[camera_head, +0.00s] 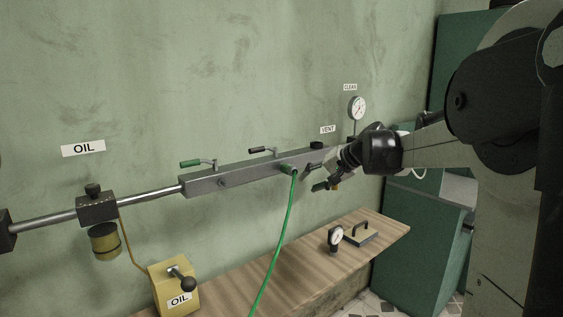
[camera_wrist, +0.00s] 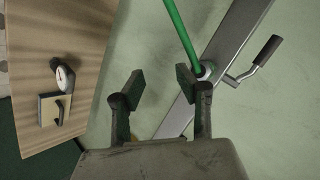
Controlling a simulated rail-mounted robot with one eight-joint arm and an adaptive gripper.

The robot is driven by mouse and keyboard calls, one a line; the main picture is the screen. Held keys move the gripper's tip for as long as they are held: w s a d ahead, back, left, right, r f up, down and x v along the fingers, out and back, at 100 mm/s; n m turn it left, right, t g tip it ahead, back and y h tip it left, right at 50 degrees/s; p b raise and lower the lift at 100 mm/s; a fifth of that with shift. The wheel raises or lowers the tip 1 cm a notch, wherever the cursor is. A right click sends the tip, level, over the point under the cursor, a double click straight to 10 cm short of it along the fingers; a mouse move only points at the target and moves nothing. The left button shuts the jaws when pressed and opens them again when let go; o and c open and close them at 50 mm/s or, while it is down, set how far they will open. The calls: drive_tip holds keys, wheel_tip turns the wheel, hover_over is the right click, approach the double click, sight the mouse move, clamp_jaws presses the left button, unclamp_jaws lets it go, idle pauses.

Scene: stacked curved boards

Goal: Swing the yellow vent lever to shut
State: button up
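My gripper (camera_wrist: 160,87) is open, with nothing between its green-padded fingers in the wrist view. In the head view my gripper (camera_head: 325,184) hangs by the right end of the grey manifold bar (camera_head: 232,175), below the VENT sign (camera_head: 328,129). The bar also runs diagonally past the right finger in the wrist view (camera_wrist: 240,30). The yellow vent lever is not clearly visible. A small yellow patch (camera_wrist: 133,138) shows by the base of the left finger; I cannot tell whether it is the lever. My wrist and fingers hide much of the bar's right end.
A green hose (camera_head: 284,225) hangs from the bar close to my gripper. A green-handled lever (camera_head: 190,163) and a black-handled lever (camera_head: 258,150) stand on the bar. Below is a wooden bench (camera_head: 300,262) with a gauge (camera_head: 335,238) and a handled block (camera_head: 362,236).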

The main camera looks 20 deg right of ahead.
drive_tip(key=w+d+f+m+t+p, duration=0.1)
drive_tip(key=w+d+m+t+p, duration=0.15)
drive_tip(key=d, duration=1.45)
drive_tip(key=w+d+f+m+t+p, duration=0.1)
drive_tip(key=w+d+f+m+t, duration=0.15)
drive_tip(key=d, duration=1.55)
drive_tip(key=shift+n, duration=0.4)
drive_tip(key=x, duration=0.4)
drive_tip(key=r+x, duration=0.1)
drive_tip(key=x, duration=0.8)
drive_tip(key=shift+w+a+r, duration=0.2)
drive_tip(key=shift+w+a, duration=0.1)
drive_tip(key=shift+a, duration=0.15)
clamp_jaws()
